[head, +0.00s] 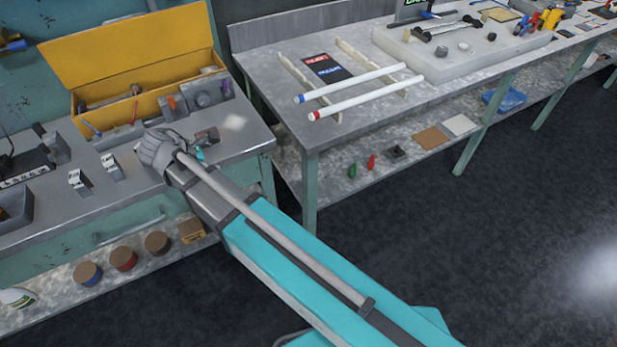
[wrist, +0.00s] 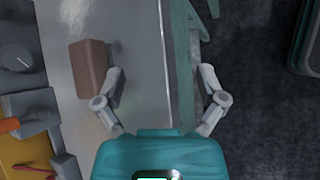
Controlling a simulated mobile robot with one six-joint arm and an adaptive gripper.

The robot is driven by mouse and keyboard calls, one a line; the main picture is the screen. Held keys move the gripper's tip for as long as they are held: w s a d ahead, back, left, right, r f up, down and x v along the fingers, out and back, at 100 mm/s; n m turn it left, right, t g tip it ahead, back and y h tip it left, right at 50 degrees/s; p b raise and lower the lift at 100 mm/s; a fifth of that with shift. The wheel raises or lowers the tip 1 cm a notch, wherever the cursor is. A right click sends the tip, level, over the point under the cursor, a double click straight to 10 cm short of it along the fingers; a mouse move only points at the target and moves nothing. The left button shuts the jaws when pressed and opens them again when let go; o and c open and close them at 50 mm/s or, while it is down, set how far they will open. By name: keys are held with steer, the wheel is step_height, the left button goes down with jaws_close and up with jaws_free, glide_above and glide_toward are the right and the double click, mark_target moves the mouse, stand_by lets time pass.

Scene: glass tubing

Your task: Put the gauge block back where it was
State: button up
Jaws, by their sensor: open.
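A small brown block (head: 208,134) lies on the left bench, near its right end, just beyond my gripper. It also shows in the wrist view (wrist: 91,68), lying flat beside the left finger and outside the jaws. I cannot tell for sure whether this is the gauge block. Two small upright blocks with white faces, one on the left (head: 78,180) and one on the right (head: 111,166), stand nearer the bench front. My gripper (wrist: 162,75) is open and empty, its fingers straddling the bench edge as seen from the wrist. In the head view my arm partly hides it.
A yellow open toolbox (head: 130,55) and grey holders with tools stand behind on the left bench (head: 240,140). The right bench (head: 262,75) carries two white tubes (head: 365,90) on racks. A gap and dark floor lie between the benches' fronts and me.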

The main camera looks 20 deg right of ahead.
steer(key=s+d+f+m+g+y, duration=0.1)
steer(key=s+d+m+y, duration=0.1)
steer(key=d+m, duration=0.4)
steer(key=s+d+f+m+g+y, duration=0.2)
steer(key=s+d+m, duration=0.3)
steer(key=d, duration=0.5)
steer(key=s+d+f+m+g+y, duration=0.1)
steer(key=s+d+m+g+y, duration=0.1)
steer(key=s+d+m, duration=0.2)
steer(key=shift+d+f+m+y, duration=0.35)
steer(key=shift+d+m, duration=1.35)
steer(key=shift+d, duration=0.9)
